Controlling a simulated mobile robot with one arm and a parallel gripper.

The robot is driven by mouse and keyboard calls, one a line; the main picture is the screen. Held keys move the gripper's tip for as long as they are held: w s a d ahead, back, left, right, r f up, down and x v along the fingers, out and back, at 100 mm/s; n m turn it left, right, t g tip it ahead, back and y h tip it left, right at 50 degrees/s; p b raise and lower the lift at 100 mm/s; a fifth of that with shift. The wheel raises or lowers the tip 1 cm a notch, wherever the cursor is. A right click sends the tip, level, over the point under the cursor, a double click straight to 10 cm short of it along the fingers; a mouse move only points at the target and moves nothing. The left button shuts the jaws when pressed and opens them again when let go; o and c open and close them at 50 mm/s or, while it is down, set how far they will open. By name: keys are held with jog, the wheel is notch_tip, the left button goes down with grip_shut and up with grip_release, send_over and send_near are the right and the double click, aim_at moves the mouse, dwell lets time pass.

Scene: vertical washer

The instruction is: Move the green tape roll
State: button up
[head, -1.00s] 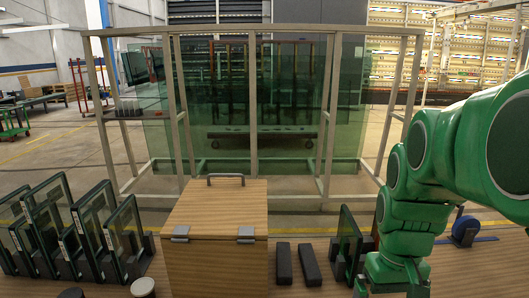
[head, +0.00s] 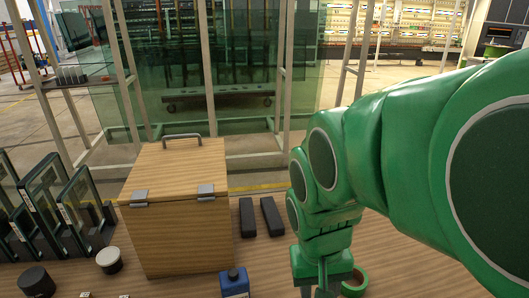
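The green tape roll (head: 355,282) lies on the wooden table at the bottom of the head view, just right of my gripper. Only part of its ring shows; the rest is hidden behind my gripper or cut off. My gripper (head: 318,290) points down at the bottom edge of the view. Its fingertips are cut off, so I cannot tell whether it is open or shut, or whether it touches the roll.
A wooden box (head: 178,212) with a handle stands left of my gripper. Two dark bars (head: 259,217) lie between them. Framed glass panes (head: 62,205) stand at left. Table (head: 420,268) right of the roll looks clear.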

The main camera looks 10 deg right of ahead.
jog(key=w, duration=0.3)
jog(key=w+a+m+t, duration=0.1)
jog(key=w, duration=0.3)
jog(key=w+t+h, duration=0.1)
jog(key=w, duration=0.2)
jog(key=shift+w+a+r+m, duration=0.15)
jog(key=shift+w+r+m, duration=0.1)
jog(key=shift+m, duration=0.05)
grip_shut()
jog(key=w+d+f+m, duration=0.3)
jog(key=f+m, duration=0.2)
jog(key=f, duration=0.2)
jog(key=w+d+f+m+g, duration=0.1)
jog(key=w+d+f+m, duration=0.2)
jog(key=f, duration=0.4)
jog(key=w+d+f+m, duration=0.3)
jog(key=d+f+m, duration=0.1)
jog(key=f+m, duration=0.2)
jog(key=shift+d+f+m, duration=0.2)
jog(key=shift+f+m, duration=0.1)
jog(key=shift+f, duration=0.45)
jog(key=shift+d+f, duration=0.3)
send_over(356, 271)
jog(key=shift+w+a, duration=0.1)
jog(key=shift+a, duration=0.3)
jog(key=shift+d+f, duration=0.15)
jog(key=shift+f, duration=0.7)
